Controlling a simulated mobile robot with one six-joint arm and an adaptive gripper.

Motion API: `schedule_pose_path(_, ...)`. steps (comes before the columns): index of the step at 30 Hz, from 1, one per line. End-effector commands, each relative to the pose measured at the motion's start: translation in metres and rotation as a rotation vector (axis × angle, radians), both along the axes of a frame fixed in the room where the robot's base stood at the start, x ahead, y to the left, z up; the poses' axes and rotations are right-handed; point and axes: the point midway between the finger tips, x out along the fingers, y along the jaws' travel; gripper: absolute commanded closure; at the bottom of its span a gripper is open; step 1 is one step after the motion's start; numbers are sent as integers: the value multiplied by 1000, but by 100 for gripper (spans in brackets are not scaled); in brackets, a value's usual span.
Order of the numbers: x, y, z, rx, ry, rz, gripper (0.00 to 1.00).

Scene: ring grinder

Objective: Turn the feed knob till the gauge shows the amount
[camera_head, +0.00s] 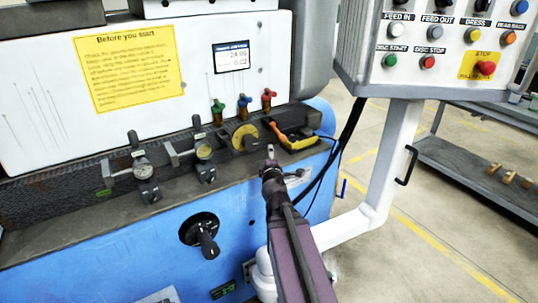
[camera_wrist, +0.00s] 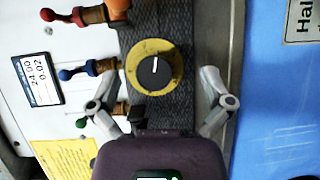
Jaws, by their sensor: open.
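The feed knob appears to be the black round knob (camera_wrist: 154,75) with a white pointer line on a yellow disc, centred in the wrist view. In the head view its yellow disc (camera_head: 243,135) sits on the machine ledge. My gripper (camera_wrist: 156,84) is open, one finger on each side of the knob, with nothing between them clearly touched. In the head view my gripper (camera_head: 270,152) is right of the disc and nearer the camera. Two dial gauges, left (camera_head: 143,171) and right (camera_head: 204,152), stand on the ledge; their readings are too small to read.
A yellow-black handheld device (camera_head: 296,137) with a cable lies right of the knob. Green, blue and red valves (camera_head: 244,101) stand behind. A small display card (camera_head: 231,57) seems to show 24.00 and 0.02. A black crank (camera_head: 201,235) projects from the blue front.

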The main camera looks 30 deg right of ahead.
Motion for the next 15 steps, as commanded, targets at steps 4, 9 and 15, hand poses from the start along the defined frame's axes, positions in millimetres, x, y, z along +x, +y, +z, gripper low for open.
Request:
schedule_pose_path(4,-5,10,-24,225,24,-121,0)
schedule_pose_path(9,-15,29,-59,481,82,-260,0)
schedule_pose_path(15,-35,71,-104,777,208,-425,0)
